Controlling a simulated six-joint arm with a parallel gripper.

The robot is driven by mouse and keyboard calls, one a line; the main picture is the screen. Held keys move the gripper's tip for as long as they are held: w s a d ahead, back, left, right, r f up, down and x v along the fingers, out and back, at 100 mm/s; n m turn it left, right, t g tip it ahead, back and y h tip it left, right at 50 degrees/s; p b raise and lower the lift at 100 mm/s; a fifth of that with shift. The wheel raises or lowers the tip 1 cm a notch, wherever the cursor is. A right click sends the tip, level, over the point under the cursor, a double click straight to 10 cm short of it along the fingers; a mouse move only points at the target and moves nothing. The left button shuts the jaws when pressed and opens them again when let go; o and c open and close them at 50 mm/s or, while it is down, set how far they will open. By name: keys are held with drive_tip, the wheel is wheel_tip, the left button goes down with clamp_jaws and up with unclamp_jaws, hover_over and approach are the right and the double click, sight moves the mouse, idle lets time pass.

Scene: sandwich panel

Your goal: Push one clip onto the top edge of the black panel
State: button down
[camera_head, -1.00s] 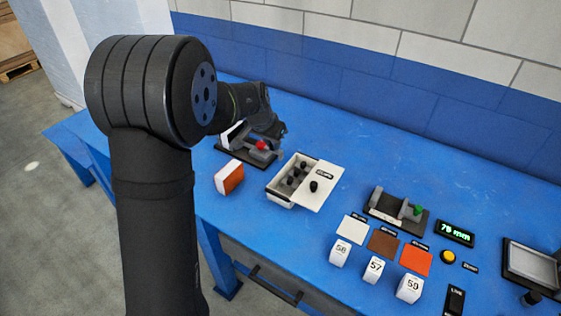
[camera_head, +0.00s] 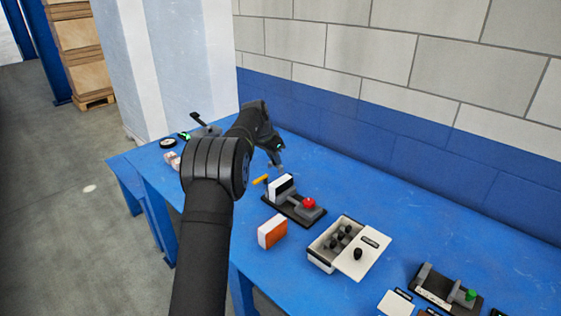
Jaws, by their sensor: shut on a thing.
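A small black-and-white panel (camera_head: 282,184) stands upright in a dark fixture (camera_head: 312,214) with a red knob. The panel's pale face points to the front, and black shows along its edge. My gripper (camera_head: 278,164) points down just behind and above the panel, apart from it in the picture. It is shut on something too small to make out. Several small black pieces, perhaps clips, lie in the open part of a white box (camera_head: 322,257). No clip can be made out on the panel's top edge.
An orange-and-white block (camera_head: 272,231) stands in front of the fixture. The box's lid (camera_head: 362,258) sits partly aside. A second fixture (camera_head: 434,289) with a green knob is at the lower right. The blue table behind the box is clear.

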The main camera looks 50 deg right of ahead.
hover_over(278, 182)
drive_tip(key=a, duration=0.2)
drive_tip(key=shift+f, duration=2.4)
drive_tip(key=shift+f, duration=0.15)
drive_tip(key=shift+f, duration=0.4)
drive_tip(key=shift+f, duration=0.35)
drive_tip(key=shift+f, duration=0.3)
drive_tip(key=shift+f, duration=0.35)
drive_tip(key=c, duration=1)
unclamp_jaws()
